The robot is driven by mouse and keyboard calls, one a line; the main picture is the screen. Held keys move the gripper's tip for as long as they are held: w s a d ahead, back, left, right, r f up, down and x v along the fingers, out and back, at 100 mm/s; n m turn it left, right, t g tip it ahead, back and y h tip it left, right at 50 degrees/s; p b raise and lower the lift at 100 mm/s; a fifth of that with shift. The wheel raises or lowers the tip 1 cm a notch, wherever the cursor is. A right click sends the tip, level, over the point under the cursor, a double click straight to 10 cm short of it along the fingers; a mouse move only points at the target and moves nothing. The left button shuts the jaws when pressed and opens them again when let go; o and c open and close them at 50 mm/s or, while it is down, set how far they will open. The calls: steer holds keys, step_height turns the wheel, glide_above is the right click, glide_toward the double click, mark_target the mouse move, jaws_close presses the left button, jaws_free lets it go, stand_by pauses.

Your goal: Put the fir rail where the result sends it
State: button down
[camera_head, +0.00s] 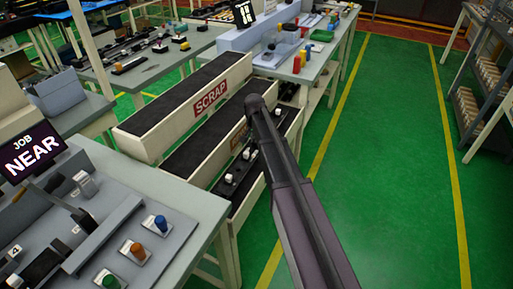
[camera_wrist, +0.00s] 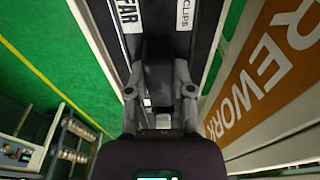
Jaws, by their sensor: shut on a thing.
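My gripper (camera_wrist: 160,93) is shut on a long dark rail, taken as the fir rail (camera_wrist: 163,65). White labels reading FAR and CLIPS show beyond the fingers in the wrist view. My arm hides the gripper there. The REWORK sign (camera_wrist: 262,72) is right of the rail in the wrist view. The job screen (camera_head: 34,155) reads NEAR.
The scrap trough (camera_head: 150,141) stands farther left, parallel to the others. A grey bench (camera_head: 197,213) with coloured knobs is at the lower left. A bench (camera_head: 318,72) with coloured blocks stands beyond. The green aisle (camera_head: 385,150) at the right is clear; shelving (camera_head: 480,105) borders it.

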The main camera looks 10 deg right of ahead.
steer(key=shift+f+b, duration=1.35)
steer(key=shift+f, duration=0.25)
steer(key=shift+f, duration=0.15)
steer(key=shift+c, duration=2.4)
jaws_free()
steer(key=shift+r, duration=0.2)
steer(key=r+p, duration=0.8)
steer(key=s+r+p, duration=0.1)
steer(key=r+p, duration=0.3)
steer(key=shift+s+a, duration=0.1)
steer(key=shift+a, duration=0.3)
steer(key=s+d+n+g, duration=0.1)
steer(key=s+n, duration=0.6)
steer(key=s, duration=1.8)
steer(key=shift+s+d+y, duration=0.3)
steer(key=shift+d+y, duration=0.1)
steer(key=shift+d, duration=0.3)
